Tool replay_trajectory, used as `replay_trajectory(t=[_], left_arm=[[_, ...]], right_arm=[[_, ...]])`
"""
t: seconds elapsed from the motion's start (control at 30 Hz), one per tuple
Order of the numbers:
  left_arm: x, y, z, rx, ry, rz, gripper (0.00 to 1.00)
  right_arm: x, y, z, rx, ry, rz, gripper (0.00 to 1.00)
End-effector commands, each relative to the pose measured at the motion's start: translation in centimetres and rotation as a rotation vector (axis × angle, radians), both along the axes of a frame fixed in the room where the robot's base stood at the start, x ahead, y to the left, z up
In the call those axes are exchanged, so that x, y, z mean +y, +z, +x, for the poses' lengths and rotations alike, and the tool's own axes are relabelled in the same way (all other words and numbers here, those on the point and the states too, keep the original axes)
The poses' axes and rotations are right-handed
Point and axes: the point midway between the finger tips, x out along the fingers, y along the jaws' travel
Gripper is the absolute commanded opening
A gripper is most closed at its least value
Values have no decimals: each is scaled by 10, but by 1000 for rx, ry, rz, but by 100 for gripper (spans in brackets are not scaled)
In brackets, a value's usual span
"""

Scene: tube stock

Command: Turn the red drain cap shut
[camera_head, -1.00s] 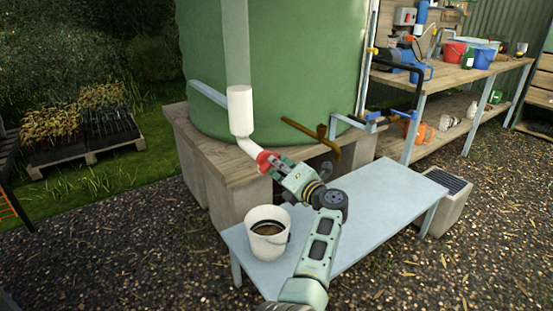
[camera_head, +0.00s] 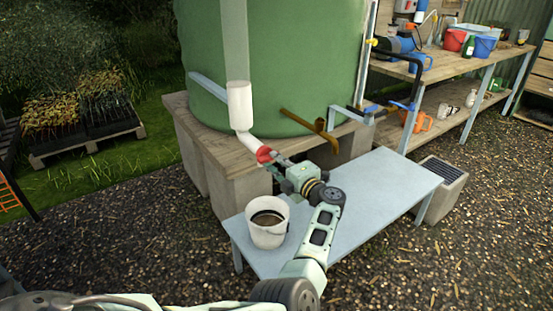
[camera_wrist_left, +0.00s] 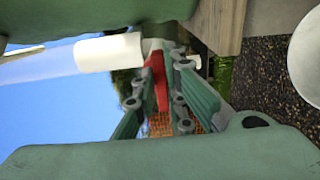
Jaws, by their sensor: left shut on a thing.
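The red drain cap (camera_head: 264,154) is on the lower end of the white pipe (camera_head: 240,108) that comes down in front of the green tank. My left gripper (camera_head: 274,160) reaches it from the lower right and is shut on it. In the left wrist view the red cap (camera_wrist_left: 158,78) sits between the two green fingers (camera_wrist_left: 160,95), at the end of the white pipe (camera_wrist_left: 108,53). The fingers partly cover the cap, so how far it is turned cannot be told. My right gripper is not in view.
A white bucket (camera_head: 268,235) with dark contents stands on the pale blue low table (camera_head: 375,195), just below the gripper. The green tank (camera_head: 285,70) rests on a wood-topped block base (camera_head: 215,150). A brown tap (camera_head: 318,127) projects right of the cap. Gravel lies around.

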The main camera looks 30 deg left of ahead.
Motion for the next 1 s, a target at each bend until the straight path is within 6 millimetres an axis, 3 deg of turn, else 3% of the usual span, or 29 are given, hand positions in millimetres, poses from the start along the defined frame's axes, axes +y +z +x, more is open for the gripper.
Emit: replay_trajectory(t=[0.43,0.47,0.63,1.0], left_arm=[[-1,0,1,12,-4,6,0],[-1,0,1,12,-4,6,13],[-1,0,1,10,-3,5,28],[0,0,0,9,-1,5,30]], right_arm=[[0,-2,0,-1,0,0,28],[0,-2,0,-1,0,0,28],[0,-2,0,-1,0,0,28],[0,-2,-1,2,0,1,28]])
